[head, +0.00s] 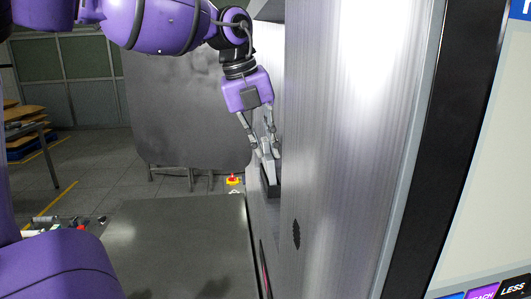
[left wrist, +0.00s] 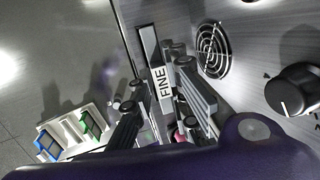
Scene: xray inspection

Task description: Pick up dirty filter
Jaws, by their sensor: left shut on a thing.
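My left gripper (head: 268,155) points down beside the brushed-metal machine wall in the head view. It is shut on a slim filter (left wrist: 150,45) labelled "FINE", which shows between the fingers in the left wrist view. The filter has a dark top part and a pale label. In the head view its dark lower part (head: 270,186) shows just below the fingertips, close to the machine side. I cannot tell from the surface whether it is dirty, nor whether it still touches the machine. My right gripper is not in view.
The metal machine (head: 335,130) fills the right of the head view. A round vent grille (left wrist: 213,50) and a black knob (left wrist: 292,88) sit beside the gripper. A white holder (left wrist: 75,133) with blue and green parts stands on a grey surface. The grey table top (head: 175,245) is largely clear.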

